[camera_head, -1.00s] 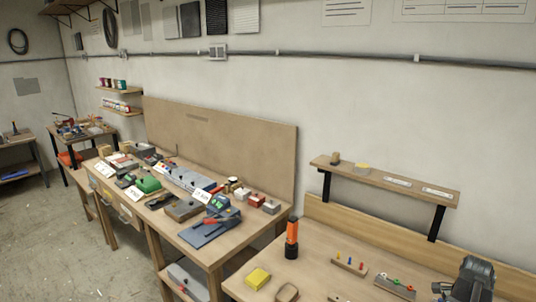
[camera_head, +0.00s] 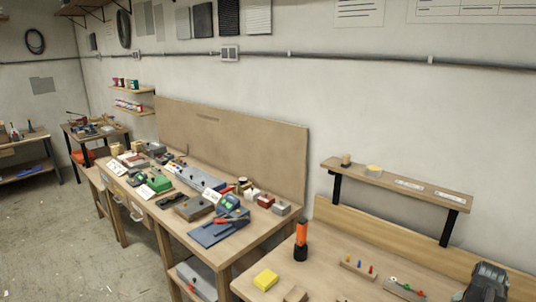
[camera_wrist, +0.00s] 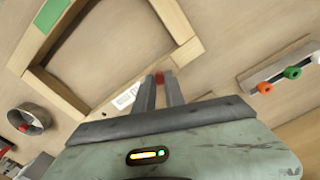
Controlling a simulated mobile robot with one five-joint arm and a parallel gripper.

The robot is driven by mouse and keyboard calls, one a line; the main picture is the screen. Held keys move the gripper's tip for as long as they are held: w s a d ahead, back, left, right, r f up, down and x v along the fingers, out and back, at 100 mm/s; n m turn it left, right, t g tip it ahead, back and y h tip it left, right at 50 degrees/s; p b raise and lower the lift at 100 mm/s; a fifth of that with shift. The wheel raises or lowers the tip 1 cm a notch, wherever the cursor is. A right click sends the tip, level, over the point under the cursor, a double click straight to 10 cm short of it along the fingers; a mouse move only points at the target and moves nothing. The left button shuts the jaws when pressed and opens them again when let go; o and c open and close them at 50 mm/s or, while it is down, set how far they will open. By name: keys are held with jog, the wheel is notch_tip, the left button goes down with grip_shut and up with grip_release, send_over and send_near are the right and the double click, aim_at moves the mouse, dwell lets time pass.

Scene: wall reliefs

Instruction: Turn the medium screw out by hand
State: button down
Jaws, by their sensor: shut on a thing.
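My gripper (camera_wrist: 160,92) shows in the wrist view with its two fingers close together. A small red thing (camera_wrist: 159,77) shows between the fingertips, and they are shut on it. Most of it is hidden, so I cannot tell whether it is the medium screw. A grey bar (camera_wrist: 262,70) with orange (camera_wrist: 264,87), green (camera_wrist: 292,72) and white (camera_wrist: 316,57) knobs lies to the right of the fingers. I cannot tell which, if any, is the medium screw.
A wooden frame (camera_wrist: 95,97) lies above and left of my fingers, and a round metal cup (camera_wrist: 30,118) stands at the left. In the head view, an orange-and-black torch (camera_head: 301,240) and a yellow block (camera_head: 265,279) are on the near bench (camera_head: 325,265).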

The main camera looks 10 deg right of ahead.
jog(key=n, duration=0.4)
jog(key=shift+n, duration=0.5)
jog(key=n, duration=0.4)
jog(key=shift+n, duration=0.3)
jog(key=c, duration=1.6)
grip_release()
